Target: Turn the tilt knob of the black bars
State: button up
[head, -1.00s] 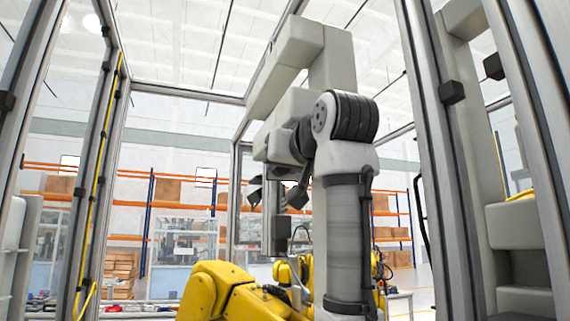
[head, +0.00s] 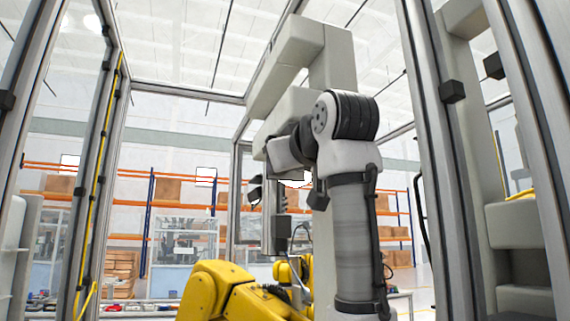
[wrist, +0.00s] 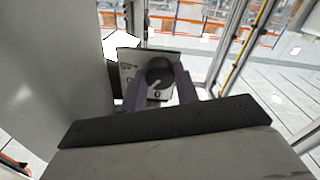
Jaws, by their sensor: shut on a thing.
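In the wrist view a round dark knob (wrist: 160,72) with a pale pointer mark sits on a light grey panel (wrist: 129,68) with small print. The pointer mark lies on a slant. My gripper (wrist: 161,88) has one purple-grey finger on each side of the knob and is shut on it. The exact contact of the fingertips is hard to see. In the head view my arm hides most of the gripper and the knob cannot be made out there. I cannot tell which parts are the black bars.
A large plain grey surface (wrist: 50,80) stands close on the left in the wrist view. In the head view, metal frame posts (head: 430,150) stand on both sides. A yellow robot arm (head: 225,290) is low in front. Shelves with boxes (head: 180,190) stand far behind.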

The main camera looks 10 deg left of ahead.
jog(key=shift+n, duration=0.7)
jog(key=o, duration=1)
jog(key=shift+c, duration=0.2)
jog(key=shift+s, duration=0.1)
jog(key=b+v, duration=0.3)
jog(key=v, duration=1)
jog(key=shift+s+d, duration=0.25)
jog(key=shift+s, duration=0.05)
